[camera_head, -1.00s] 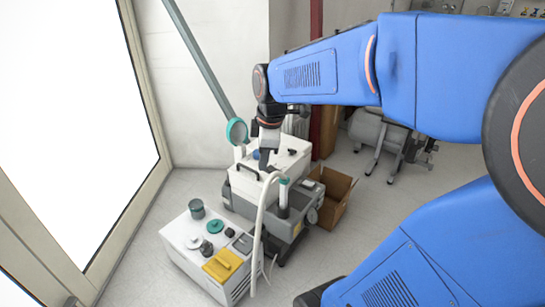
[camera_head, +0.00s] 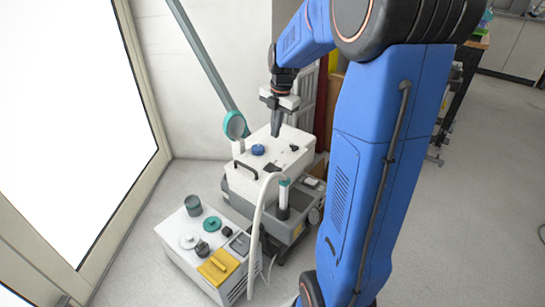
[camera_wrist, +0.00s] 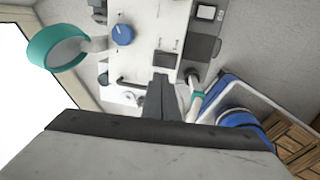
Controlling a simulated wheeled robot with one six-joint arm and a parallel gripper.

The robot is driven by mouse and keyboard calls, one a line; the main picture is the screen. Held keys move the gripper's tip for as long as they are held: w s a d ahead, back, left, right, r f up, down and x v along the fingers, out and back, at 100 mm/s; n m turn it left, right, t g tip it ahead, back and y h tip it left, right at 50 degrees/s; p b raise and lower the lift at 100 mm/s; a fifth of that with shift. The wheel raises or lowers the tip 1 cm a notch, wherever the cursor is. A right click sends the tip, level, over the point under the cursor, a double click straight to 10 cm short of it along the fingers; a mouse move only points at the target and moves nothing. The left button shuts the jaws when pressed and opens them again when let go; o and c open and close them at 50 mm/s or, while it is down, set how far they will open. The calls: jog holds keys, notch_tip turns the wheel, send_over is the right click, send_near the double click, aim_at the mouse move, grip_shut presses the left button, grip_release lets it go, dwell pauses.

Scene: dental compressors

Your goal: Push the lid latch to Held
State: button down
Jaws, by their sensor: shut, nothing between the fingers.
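The white compressor unit (camera_head: 240,180) stands on a grey base, with a blue knob (camera_head: 258,150) on its white top. A dark flat part (camera_head: 273,168) lies at the top's front edge, and a small black part (camera_head: 294,147) sits at its right. I cannot tell which is the lid latch or how it is set. My gripper (camera_head: 276,134) is shut and empty, pointing down over the back of the white top; contact is unclear. In the wrist view the shut fingers (camera_wrist: 161,82) reach toward a dark rectangular part (camera_wrist: 167,60), with the blue knob (camera_wrist: 122,34) at upper left.
A black handle (camera_head: 245,170) sticks up at the unit's left front. A teal-rimmed hood (camera_head: 235,125) on a pole stands close left. A white hose (camera_head: 257,220) arches in front. A low white cabinet (camera_head: 185,248) with pots and a yellow item (camera_head: 218,267) stands nearer.

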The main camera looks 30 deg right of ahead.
aim_at(274, 166)
jog(key=shift+f, duration=0.1)
jog(key=f, duration=0.4)
jog(key=w+f, duration=0.1)
jog(key=f, duration=0.8)
jog(key=shift+w+a+f, duration=0.25)
jog(key=shift+a+f, duration=0.1)
jog(key=shift+f, duration=0.05)
jog(key=shift+w+f, duration=0.1)
jog(key=shift+f, duration=0.05)
jog(key=shift+s+d, duration=0.25)
jog(key=shift+s, duration=0.5)
